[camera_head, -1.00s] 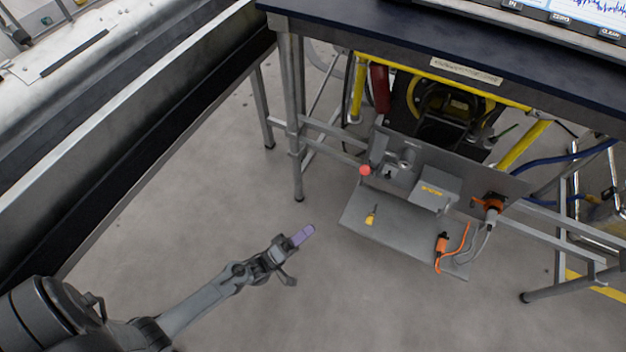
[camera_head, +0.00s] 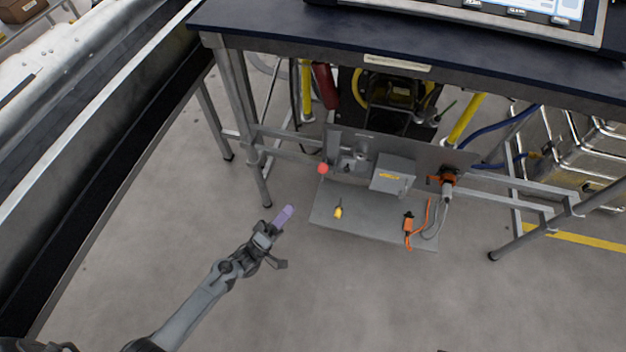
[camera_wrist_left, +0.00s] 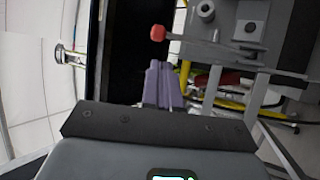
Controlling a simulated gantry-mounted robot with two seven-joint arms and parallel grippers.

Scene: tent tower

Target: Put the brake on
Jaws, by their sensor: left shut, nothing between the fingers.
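A lever with a round red knob (camera_head: 323,169) stands at the left end of the grey panel under the table, likely the brake handle. The red knob also shows in the left wrist view (camera_wrist_left: 158,33), above and slightly left of the fingertips. My left gripper (camera_head: 284,214) has purple fingers, which are shut and empty. It is left of and below the knob in the head view, apart from it. The fingers also show in the left wrist view (camera_wrist_left: 161,84), pressed together. My right gripper is not in view.
The grey shelf (camera_head: 372,228) carries a yellow-tagged key (camera_head: 338,211), an orange plug (camera_head: 408,224) and cables. A dark table (camera_head: 400,36) stands above on metal legs. A long conveyor-like rail (camera_head: 100,150) runs along the left. The floor in front is clear.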

